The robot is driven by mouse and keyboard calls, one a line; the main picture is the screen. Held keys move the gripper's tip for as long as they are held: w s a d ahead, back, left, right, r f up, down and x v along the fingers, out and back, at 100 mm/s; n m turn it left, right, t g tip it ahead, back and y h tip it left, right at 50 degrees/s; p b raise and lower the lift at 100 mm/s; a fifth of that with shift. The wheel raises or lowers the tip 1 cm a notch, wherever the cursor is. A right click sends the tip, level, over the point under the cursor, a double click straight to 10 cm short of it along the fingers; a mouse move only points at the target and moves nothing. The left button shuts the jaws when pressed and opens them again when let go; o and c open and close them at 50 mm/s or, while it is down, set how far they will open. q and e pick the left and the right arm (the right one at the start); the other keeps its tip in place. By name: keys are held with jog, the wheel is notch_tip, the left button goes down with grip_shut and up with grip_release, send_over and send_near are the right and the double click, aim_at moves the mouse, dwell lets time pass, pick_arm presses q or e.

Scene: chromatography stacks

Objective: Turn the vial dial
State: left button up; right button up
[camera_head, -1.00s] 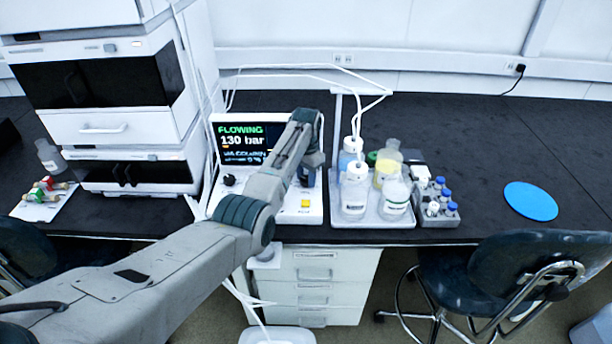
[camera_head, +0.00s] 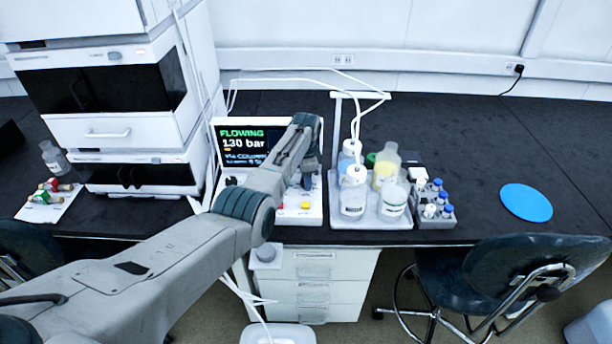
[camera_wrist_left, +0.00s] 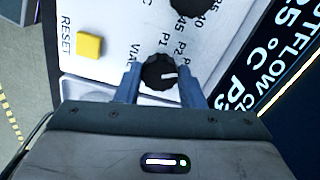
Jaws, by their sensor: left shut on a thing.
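The vial dial (camera_wrist_left: 160,72) is a black ribbed knob with a white pointer mark on the white panel, in the left wrist view. The printed word beside it is partly covered, and several P labels stand around it. My left gripper (camera_wrist_left: 165,80) has one finger on each side of the knob and is shut on it. In the head view my left gripper (camera_head: 307,180) is over the right part of the console (camera_head: 311,218), where my arm hides the dial. My right gripper is not in view.
A yellow RESET button (camera_wrist_left: 89,45) and a second black dial (camera_wrist_left: 186,4) are near the gripper. The console screen (camera_head: 238,140) reads FLOWING, 130 bar. A tray (camera_head: 372,222) of bottles and a vial rack (camera_head: 436,221) stand just right of the console.

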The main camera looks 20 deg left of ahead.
pick_arm(q)
jog(key=shift+r+m, duration=0.1)
jog(key=shift+m, duration=0.6)
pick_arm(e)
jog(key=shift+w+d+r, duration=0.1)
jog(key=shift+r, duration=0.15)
pick_arm(q)
jog(key=shift+w, duration=0.1)
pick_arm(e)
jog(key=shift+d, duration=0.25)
pick_arm(q)
jog(key=o, duration=1)
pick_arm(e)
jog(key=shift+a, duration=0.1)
pick_arm(q)
jog(key=shift+r, duration=0.2)
notch_tip(320, 180, up, 10)
jog(key=shift+r+b, duration=0.15)
jog(key=shift+b, duration=0.15)
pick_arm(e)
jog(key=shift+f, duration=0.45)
